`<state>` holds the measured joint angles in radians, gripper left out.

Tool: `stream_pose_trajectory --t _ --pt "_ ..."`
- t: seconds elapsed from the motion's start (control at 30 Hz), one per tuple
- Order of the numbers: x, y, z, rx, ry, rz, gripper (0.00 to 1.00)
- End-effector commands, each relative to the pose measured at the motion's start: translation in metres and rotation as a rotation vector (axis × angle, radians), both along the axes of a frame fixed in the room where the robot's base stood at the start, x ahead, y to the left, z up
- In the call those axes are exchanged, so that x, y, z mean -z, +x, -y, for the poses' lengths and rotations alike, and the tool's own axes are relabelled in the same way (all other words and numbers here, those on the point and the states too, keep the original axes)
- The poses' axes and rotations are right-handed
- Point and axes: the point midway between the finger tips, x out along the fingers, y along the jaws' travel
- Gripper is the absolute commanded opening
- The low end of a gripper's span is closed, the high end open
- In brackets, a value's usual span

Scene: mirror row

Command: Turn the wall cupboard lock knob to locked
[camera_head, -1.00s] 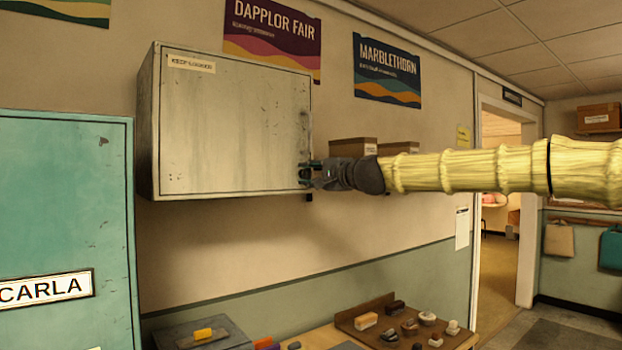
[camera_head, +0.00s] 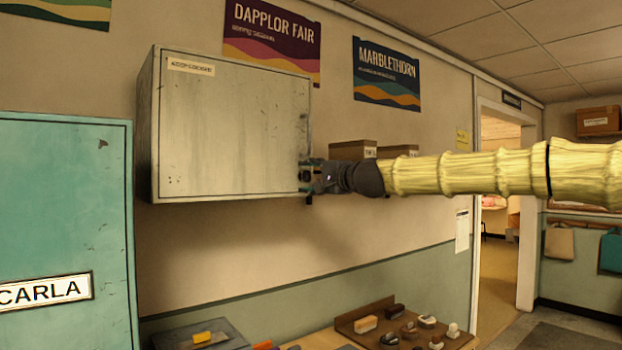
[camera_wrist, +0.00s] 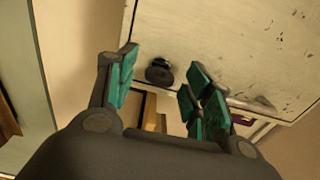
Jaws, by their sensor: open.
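The wall cupboard (camera_head: 235,130) is a pale, scuffed metal box on the wall with its door closed. It also fills the top of the wrist view (camera_wrist: 240,45). A dark round lock knob (camera_wrist: 159,71) sits near the edge of the cupboard door in the wrist view. My gripper (camera_head: 308,175) is at the lower right edge of the door in the head view and hides the knob there. In the wrist view my gripper (camera_wrist: 155,88) is open, with teal finger pads on either side of the knob and apart from it. The knob's turn position is too small to tell.
A teal locker door labelled CARLA (camera_head: 65,220) stands at the left. Cardboard boxes (camera_head: 353,150) show behind my gripper. Below, a table bears a brown tray (camera_head: 375,312) with several small blocks. The wall under the cupboard is clear.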

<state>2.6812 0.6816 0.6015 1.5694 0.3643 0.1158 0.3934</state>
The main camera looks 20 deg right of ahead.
Motion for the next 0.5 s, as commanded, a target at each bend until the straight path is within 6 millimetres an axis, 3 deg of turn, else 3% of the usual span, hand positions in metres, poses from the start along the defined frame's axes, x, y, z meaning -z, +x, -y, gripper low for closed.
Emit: stream_pose_trajectory --t 0.17,0.5 --pt "-0.001 -0.007 0.003 0.000 0.001 0.001 0.51" --pt "-0.001 -0.048 0.018 0.000 0.001 0.001 0.51"
